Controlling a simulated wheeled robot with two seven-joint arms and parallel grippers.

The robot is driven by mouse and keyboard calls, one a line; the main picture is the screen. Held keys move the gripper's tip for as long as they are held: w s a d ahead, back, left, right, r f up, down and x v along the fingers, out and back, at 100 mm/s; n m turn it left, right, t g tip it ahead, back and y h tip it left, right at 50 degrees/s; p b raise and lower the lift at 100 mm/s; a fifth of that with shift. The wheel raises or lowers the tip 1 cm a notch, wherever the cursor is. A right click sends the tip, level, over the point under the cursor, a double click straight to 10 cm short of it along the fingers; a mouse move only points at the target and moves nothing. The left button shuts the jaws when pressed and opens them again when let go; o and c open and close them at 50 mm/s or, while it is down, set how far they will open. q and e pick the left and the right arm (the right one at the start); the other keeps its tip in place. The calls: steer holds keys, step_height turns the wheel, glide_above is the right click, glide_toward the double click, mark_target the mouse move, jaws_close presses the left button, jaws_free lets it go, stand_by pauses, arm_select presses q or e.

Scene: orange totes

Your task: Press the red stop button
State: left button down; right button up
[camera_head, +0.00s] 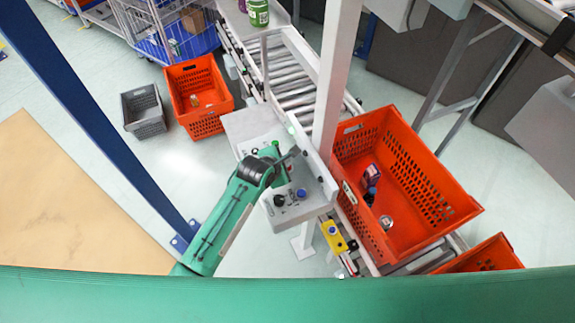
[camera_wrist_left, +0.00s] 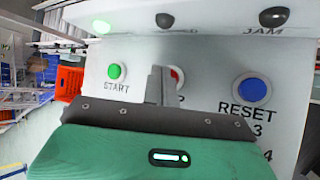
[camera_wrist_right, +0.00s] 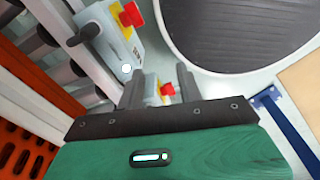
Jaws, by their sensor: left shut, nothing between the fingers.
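In the left wrist view a grey control panel (camera_wrist_left: 205,55) faces me. Its red button (camera_wrist_left: 177,76) is partly hidden behind my left gripper (camera_wrist_left: 161,86), whose fingers are shut and empty. I cannot tell whether the fingertips touch the button. A green START button (camera_wrist_left: 115,71) is to the left and a blue RESET button (camera_wrist_left: 251,88) to the right. In the head view my left gripper (camera_head: 293,153) reaches over the panel (camera_head: 312,208). My right gripper (camera_wrist_right: 160,92) shows only in its wrist view, with its fingers apart and empty.
An orange tote (camera_head: 440,180) stands on the conveyor right of a white post (camera_head: 335,80). Another orange tote (camera_head: 200,110) and a grey crate (camera_head: 143,112) stand on the floor. The right wrist view shows a red button on yellow (camera_wrist_right: 131,14).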

arm_select(q)
steer(key=shift+f, duration=0.5)
stand_by(0.7)
steer(key=shift+r, duration=0.15)
steer(key=shift+r+p, duration=0.6)
steer(key=shift+r, duration=0.15)
steer(key=shift+r, duration=0.1)
steer(key=shift+r, duration=2.4)
